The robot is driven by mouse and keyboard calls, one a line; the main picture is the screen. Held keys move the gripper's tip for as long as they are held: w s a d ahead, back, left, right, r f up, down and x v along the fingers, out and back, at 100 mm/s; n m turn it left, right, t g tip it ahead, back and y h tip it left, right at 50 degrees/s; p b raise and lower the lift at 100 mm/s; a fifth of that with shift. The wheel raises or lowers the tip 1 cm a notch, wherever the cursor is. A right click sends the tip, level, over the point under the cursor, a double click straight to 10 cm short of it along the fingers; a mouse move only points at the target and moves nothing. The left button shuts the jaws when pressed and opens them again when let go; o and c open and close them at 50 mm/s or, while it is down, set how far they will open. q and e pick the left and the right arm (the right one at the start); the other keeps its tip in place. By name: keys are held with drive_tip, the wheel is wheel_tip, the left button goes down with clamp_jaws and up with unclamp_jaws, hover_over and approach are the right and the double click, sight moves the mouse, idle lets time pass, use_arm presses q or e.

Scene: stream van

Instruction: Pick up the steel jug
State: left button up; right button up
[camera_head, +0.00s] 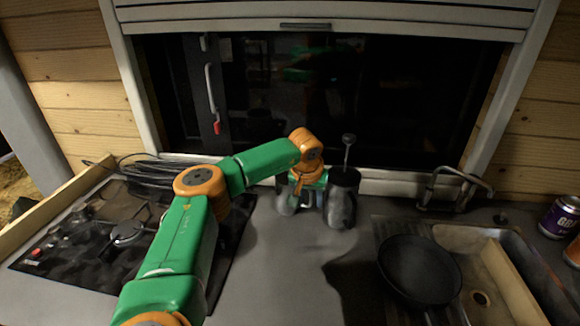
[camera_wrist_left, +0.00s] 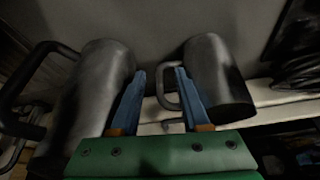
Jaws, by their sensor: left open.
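The small steel jug (camera_head: 285,197) stands on the grey counter below the window, just left of my left gripper (camera_head: 308,195). In the left wrist view the jug (camera_wrist_left: 217,75) is a plain metal cylinder, seen tilted at the right. Its looped handle (camera_wrist_left: 163,92) shows between the two blue fingers of the left gripper (camera_wrist_left: 161,74). The gripper is open, and the finger nearer the jug overlaps the handle's edge in the picture. I cannot tell whether they touch. In the head view the arm and gripper partly hide the jug. My right gripper is not in view.
A larger plunger pot (camera_head: 342,205) with a dark handle stands close on the gripper's other side; it also shows in the left wrist view (camera_wrist_left: 92,95). A black stove (camera_head: 95,245) is left, a dark pan (camera_head: 420,270) by the sink (camera_head: 465,240) right. The front middle counter is clear.

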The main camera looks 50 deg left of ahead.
use_arm(q)
drive_tip(key=shift+s+d+r, duration=0.1)
drive_tip(key=shift+r, duration=0.05)
clamp_jaws()
idle(1.1)
